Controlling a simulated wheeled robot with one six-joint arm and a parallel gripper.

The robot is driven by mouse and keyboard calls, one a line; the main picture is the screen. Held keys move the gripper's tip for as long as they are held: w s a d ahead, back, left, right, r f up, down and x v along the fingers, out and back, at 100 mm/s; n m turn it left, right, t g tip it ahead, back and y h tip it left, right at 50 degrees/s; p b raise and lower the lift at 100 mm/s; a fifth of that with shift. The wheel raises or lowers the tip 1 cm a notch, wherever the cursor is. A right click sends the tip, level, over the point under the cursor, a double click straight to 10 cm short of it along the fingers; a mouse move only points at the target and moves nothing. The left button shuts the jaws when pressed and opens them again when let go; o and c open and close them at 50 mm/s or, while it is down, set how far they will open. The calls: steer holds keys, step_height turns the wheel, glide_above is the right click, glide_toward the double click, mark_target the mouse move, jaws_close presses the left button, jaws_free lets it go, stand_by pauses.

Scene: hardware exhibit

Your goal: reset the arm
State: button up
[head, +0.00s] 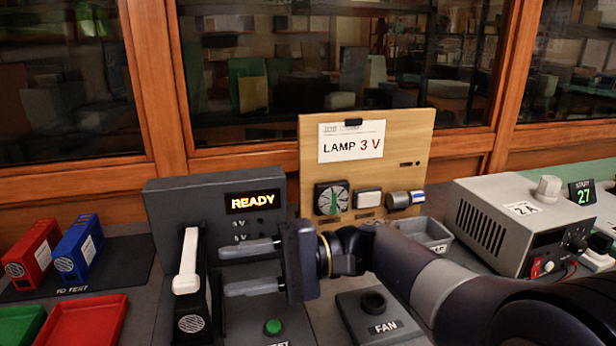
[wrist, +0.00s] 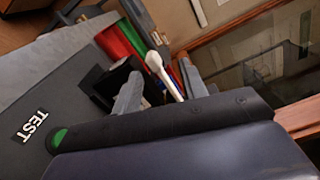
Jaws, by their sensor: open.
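My gripper (head: 236,268) is open and empty in the head view, its two grey fingers apart and pointing left. It hangs in front of the dark test station (head: 165,205), whose display reads READY. The white-handled lever (head: 187,265) stands upright just left of the fingertips, apart from them as far as I can tell. In the wrist view my open gripper (wrist: 160,90) shows its fingers on either side of the white lever (wrist: 158,68), which appears beyond them. My arm reaches in from the lower right. The gripper body hides part of the station.
A red box (head: 32,255) and a blue box (head: 78,250) stand at left, behind red (head: 85,318) and green trays (head: 20,322). A FAN block (head: 378,322), grey bin (head: 428,235), job board (head: 410,150) and power supply (head: 505,225) lie around my arm. A green button (head: 273,327) sits below the gripper.

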steer(key=shift+x, duration=1.25)
